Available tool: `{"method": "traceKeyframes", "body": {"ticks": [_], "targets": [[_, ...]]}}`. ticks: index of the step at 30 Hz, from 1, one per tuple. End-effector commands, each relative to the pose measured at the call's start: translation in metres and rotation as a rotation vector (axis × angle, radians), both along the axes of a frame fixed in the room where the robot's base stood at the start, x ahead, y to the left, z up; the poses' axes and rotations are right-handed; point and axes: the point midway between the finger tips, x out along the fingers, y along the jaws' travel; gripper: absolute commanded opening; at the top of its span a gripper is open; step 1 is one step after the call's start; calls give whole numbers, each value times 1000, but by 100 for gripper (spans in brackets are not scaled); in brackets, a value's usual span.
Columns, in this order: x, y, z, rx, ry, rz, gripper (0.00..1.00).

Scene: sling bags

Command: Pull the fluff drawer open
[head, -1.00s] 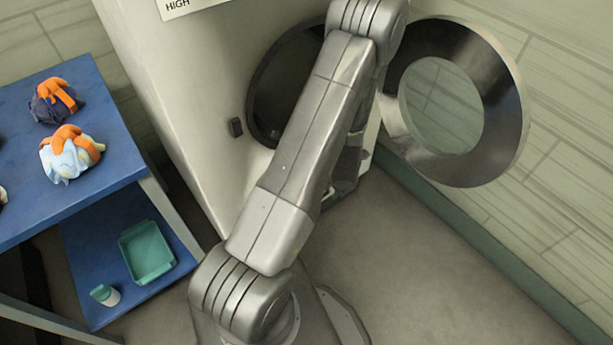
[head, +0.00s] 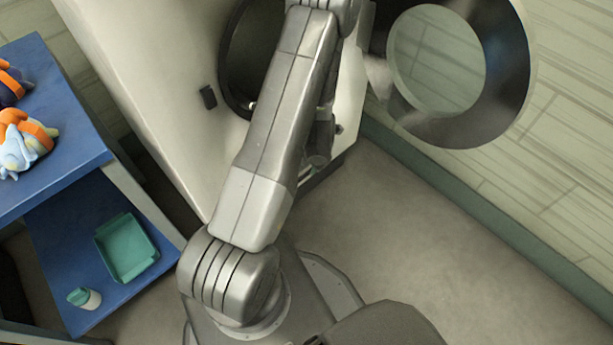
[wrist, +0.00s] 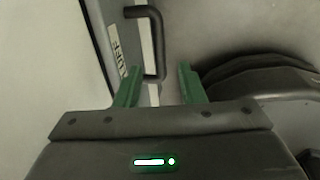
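The fluff drawer (wrist: 116,42) shows in the wrist view as a narrow panel with a partly visible label. Its dark bar handle (wrist: 157,50) stands out from the front. My gripper (wrist: 158,70) has two green fingers spread apart. The handle's lower end lies near the left finger, within the gap as seen from the wrist; I cannot tell whether they touch. In the head view my arm hides the drawer and most of the gripper.
The pale machine (head: 150,90) has its round door (head: 505,70) swung open at the right. A blue shelf unit (head: 70,130) stands left with plush sling bags (head: 25,140), a green tray (head: 128,247) and a small bottle (head: 85,298). Floor at right is clear.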

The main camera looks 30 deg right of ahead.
Motion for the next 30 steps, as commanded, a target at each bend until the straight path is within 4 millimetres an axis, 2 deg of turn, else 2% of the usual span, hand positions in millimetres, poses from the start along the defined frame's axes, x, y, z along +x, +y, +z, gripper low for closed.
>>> {"method": "traceKeyframes", "body": {"ticks": [1,3,10,15,25,26,30], "targets": [[1,0,-13,0,0,0,36],[3,1,-22,0,0,-1,36],[8,2,-45,1,1,0,36],[10,3,-52,0,0,0,36],[10,3,-53,0,0,0,36],[10,3,-53,0,0,0,34],[10,3,-53,0,0,0,7]]}}
